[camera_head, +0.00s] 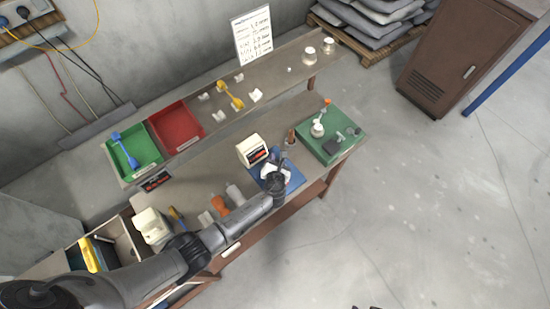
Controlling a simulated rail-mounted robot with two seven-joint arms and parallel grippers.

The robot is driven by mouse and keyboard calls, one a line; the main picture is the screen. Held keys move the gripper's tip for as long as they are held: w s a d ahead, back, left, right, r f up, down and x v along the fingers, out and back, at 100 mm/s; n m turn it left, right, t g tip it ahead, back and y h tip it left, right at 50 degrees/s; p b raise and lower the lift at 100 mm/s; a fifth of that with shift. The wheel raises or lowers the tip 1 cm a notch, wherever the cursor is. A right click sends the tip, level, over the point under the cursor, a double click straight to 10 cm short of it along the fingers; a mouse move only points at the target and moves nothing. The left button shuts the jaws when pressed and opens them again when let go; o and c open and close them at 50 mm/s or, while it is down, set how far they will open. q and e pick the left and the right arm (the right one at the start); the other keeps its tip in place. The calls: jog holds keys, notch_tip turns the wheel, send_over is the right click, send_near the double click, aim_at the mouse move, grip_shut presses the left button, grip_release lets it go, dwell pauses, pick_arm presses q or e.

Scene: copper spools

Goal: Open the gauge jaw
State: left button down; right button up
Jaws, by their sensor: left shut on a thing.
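The gauge (249,148), a white box with a dark display, stands on the middle of the bench. A blue mat (295,178) lies in front of it, with small white and dark parts of the gauge on it. My left gripper (275,183) points down over the mat and is shut on a small part at the gauge. The gripper hides most of that part, and I cannot tell how far the gauge jaw stands open.
A green mat (349,150) with small fittings lies on the right. A green tray (120,165) and a red tray (164,134) sit on the back shelf (290,58) with a yellow spool (231,96). An orange-handled tool (219,205) lies left of my gripper.

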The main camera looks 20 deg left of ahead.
pick_arm(q)
jog(key=shift+w, duration=0.1)
dwell(0.4)
jog(key=c, duration=1)
grip_release()
jog(key=shift+o, duration=0.5)
jog(key=shift+r, duration=0.1)
jog(key=p+v, duration=0.1)
jog(key=v, duration=1.3)
jog(key=shift+p, duration=0.4)
jog(key=shift+w, duration=0.1)
